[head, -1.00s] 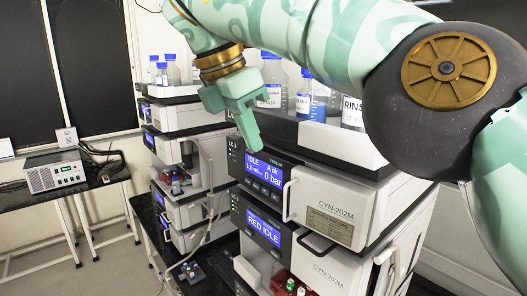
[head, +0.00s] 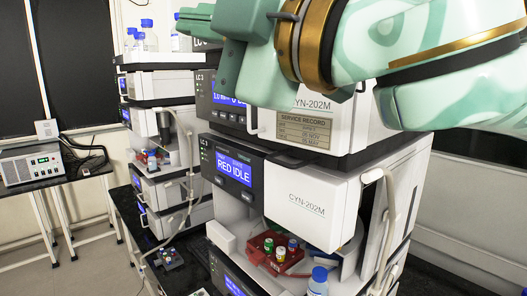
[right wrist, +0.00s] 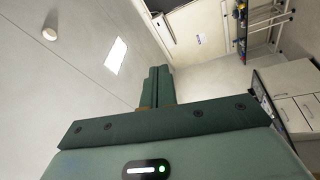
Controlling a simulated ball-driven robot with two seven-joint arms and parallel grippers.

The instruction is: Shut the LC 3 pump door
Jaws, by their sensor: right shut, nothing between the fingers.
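The LC 3 pump is the upper unit of the near stack, with a blue display (head: 228,99) partly covered by my gripper. Its white door (head: 318,125) carries a service record plate and a slim handle (head: 253,122) at its left edge. I cannot tell whether the door stands slightly ajar; my arm covers its upper part. My right gripper (head: 228,72) is in front of the pump's upper left, to the left of the handle, with its fingers together. They also show shut and empty in the right wrist view (right wrist: 158,85). My left gripper is not in view.
Below the pump is a unit reading RED IDLE (head: 234,170), with a red vial rack (head: 275,252) and a blue-capped bottle (head: 318,282) beneath it. Another instrument stack (head: 160,110) stands left. A grey box (head: 32,168) sits on a side table. Floor shows between.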

